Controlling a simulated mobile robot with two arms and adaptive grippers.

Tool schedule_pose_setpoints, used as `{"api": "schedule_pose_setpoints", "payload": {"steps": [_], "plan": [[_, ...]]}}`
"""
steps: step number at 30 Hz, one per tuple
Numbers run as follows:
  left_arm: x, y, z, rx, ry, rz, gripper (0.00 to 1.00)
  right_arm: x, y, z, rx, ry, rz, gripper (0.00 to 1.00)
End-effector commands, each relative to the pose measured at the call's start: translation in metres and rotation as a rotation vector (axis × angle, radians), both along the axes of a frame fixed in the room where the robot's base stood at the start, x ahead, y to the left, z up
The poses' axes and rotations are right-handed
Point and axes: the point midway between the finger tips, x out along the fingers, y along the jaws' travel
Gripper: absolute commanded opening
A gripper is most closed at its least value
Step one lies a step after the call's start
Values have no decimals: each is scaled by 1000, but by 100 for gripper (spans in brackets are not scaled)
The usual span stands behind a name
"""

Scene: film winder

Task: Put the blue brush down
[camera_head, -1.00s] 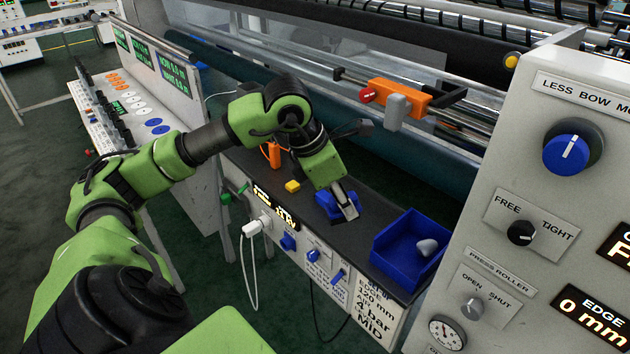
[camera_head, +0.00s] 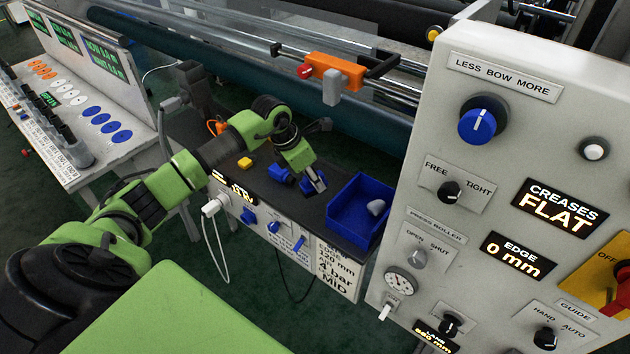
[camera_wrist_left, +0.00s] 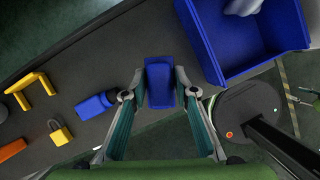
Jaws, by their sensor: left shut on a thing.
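My left gripper (camera_head: 316,184) is over the dark shelf, close to the left side of the blue tray. In the left wrist view its two fingers (camera_wrist_left: 160,92) are shut on a blue block-like thing, which I take for the blue brush (camera_wrist_left: 160,70). In the head view the brush (camera_head: 307,183) is partly hidden by the gripper. I cannot tell whether it touches the shelf (camera_head: 262,190). A second blue object (camera_head: 279,173) lies on the shelf to its left; it also shows in the left wrist view (camera_wrist_left: 92,107). My right gripper is not in view.
The blue tray (camera_head: 337,222) holds a grey lump (camera_head: 376,207). A yellow piece (camera_head: 245,163) and an orange item (camera_head: 217,127) are at the shelf's left part. A control panel (camera_head: 400,150) rises at the right. An orange unit (camera_head: 334,73) hangs beyond the shelf.

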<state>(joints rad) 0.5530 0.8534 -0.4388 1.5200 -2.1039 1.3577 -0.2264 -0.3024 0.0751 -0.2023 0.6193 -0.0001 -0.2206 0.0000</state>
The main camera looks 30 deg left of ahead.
Motion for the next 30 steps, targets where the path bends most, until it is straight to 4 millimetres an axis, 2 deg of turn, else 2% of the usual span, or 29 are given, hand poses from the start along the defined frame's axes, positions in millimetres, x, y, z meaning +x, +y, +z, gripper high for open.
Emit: {"api": "schedule_pose_setpoints", "payload": {"steps": [7, 9, 12, 24, 25, 27, 30], "plan": [[13, 1, -14, -2, 0, 1, 9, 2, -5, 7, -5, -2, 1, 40], [11, 1, -23, -3, 4, 1, 9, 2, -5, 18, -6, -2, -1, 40], [11, 1, -36, -2, 1, 1, 9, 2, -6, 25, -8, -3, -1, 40], [12, 2, -47, 0, -2, 0, 9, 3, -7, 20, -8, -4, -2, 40], [12, 2, -47, 0, -1, 0, 29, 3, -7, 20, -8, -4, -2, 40], [12, 2, -46, 0, -1, 0, 43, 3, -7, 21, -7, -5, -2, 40], [12, 2, -46, 0, -1, 0, 43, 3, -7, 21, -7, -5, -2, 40]]}}
